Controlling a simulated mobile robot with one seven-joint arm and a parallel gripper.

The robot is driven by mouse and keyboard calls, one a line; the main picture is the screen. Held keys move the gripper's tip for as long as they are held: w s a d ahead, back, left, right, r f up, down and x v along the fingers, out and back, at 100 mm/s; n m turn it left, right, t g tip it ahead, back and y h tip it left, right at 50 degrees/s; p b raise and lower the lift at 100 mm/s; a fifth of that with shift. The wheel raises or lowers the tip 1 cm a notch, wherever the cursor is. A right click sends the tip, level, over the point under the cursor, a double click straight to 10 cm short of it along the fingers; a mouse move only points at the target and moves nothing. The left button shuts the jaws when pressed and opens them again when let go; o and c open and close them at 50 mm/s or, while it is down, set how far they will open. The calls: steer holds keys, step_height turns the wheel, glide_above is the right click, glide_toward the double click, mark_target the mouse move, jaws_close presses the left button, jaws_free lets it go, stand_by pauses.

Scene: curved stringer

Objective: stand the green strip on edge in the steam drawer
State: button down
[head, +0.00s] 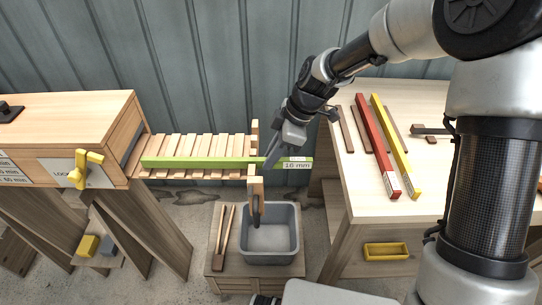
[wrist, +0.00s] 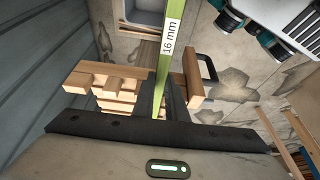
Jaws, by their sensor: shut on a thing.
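The green strip (head: 205,162) is long and thin, with a "16 mm" label near its right end. My gripper (head: 271,158) is shut on it near that end. The strip extends left over the slatted steam drawer (head: 190,146), its far end close to the box opening. I cannot tell whether it touches the slats or is fully on edge. In the wrist view the green strip (wrist: 163,66) runs between the dark fingers of my gripper (wrist: 162,100), with the drawer's wooden end pieces (wrist: 193,78) beside them. The fingers hide part of the strip.
The wooden steam box (head: 65,120) with a yellow latch (head: 80,168) is at left. A grey tub (head: 269,240) stands on a low crate below the drawer's end. A red strip (head: 376,140) and a yellow strip (head: 395,140) lie on the right bench (head: 430,185).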

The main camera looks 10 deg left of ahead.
steer(key=c, duration=1.7)
jaws_free()
